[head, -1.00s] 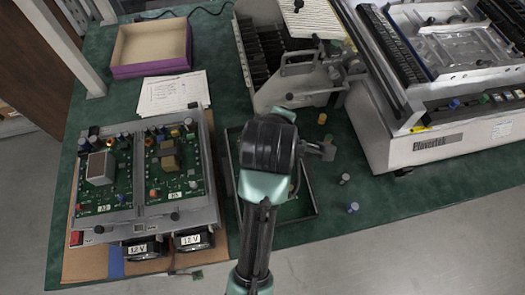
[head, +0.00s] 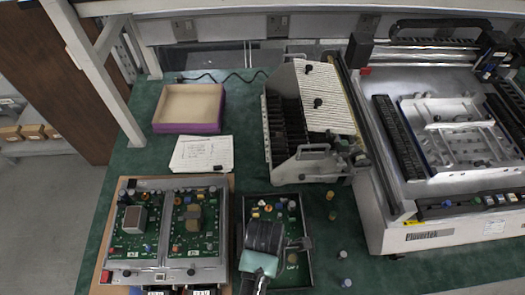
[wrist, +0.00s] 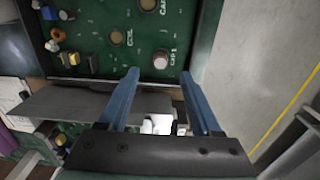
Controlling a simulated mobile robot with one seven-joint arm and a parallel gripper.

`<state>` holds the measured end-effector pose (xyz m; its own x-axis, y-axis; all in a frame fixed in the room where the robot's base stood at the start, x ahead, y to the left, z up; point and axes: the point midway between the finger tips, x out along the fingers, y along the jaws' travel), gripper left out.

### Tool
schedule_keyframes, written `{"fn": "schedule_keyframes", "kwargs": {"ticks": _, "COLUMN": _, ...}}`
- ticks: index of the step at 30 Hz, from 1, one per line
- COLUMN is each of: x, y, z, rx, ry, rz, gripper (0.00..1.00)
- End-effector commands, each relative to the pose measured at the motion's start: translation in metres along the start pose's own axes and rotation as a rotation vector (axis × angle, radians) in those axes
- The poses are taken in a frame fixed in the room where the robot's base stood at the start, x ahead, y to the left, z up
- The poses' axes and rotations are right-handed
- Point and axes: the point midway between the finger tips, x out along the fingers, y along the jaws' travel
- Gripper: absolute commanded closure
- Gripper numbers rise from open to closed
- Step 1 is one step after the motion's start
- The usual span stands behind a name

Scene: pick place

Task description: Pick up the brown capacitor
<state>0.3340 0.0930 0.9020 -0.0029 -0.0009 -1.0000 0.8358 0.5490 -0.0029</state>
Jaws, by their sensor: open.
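Nothing is between the fingers, and I cannot tell the height gap. My wrist hides part of that board.
Two mounted boards (head: 165,225) are on the left. A slotted rack (head: 285,120) stands behind, and a large machine (head: 440,230) is at the right.

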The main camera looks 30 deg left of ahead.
Motion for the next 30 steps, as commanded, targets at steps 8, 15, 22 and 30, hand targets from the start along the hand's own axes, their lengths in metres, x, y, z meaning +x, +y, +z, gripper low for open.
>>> {"fn": "schedule_keyframes", "kwargs": {"ticks": 8, "x": 0.02, "y": 0.0, "z": -0.001, "rx": 0.001, "ry": 0.0, "rz": 0.001, "gripper": 0.34}}
{"fn": "schedule_keyframes", "kwargs": {"ticks": 15, "x": 0.051, "y": -0.002, "z": -0.004, "rx": 0.002, "ry": -0.001, "rz": 0.002, "gripper": 0.34}}
{"fn": "schedule_keyframes", "kwargs": {"ticks": 22, "x": 0.066, "y": -0.002, "z": -0.004, "rx": 0.003, "ry": -0.001, "rz": 0.004, "gripper": 0.34}}
{"fn": "schedule_keyframes", "kwargs": {"ticks": 30, "x": 0.065, "y": -0.002, "z": -0.004, "rx": 0.003, "ry": -0.001, "rz": 0.004, "gripper": 0.49}}
